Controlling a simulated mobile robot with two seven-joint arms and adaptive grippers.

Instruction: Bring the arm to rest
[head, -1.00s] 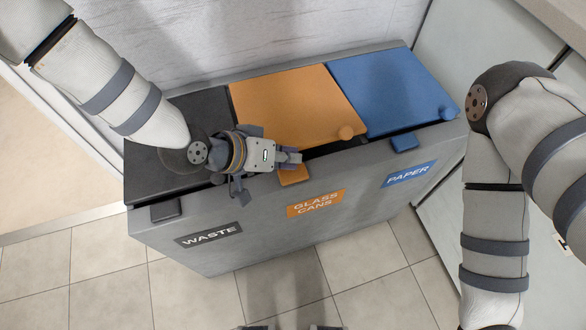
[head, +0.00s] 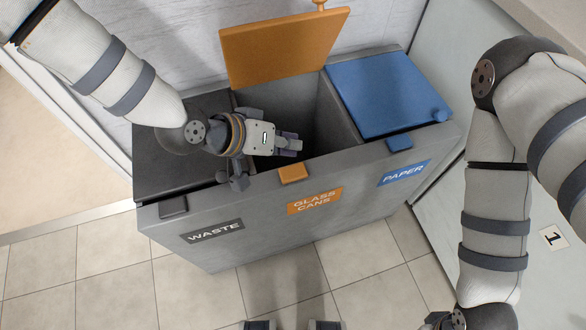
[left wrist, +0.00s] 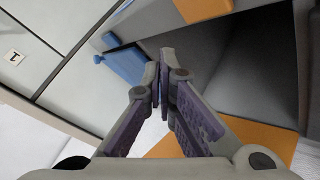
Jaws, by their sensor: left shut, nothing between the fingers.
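My left gripper (head: 297,146) is shut and empty. In the head view it hangs over the front of the open middle compartment (head: 318,110) of the grey bin, above the orange front tab (head: 293,173). Its closed fingers also show in the left wrist view (left wrist: 163,85). The orange lid (head: 285,47) stands raised at the back, apart from the gripper. My right arm comes down the right side of the head view; its gripper is at the bottom edge, largely cut off, and its fingers cannot be made out.
The blue paper lid (head: 388,92) is closed on the right. The black waste lid (head: 180,165) is closed on the left, under my left arm. A wall stands close behind the bin, and a pale cabinet (head: 480,235) is at the right. Tiled floor (head: 375,285) lies clear in front.

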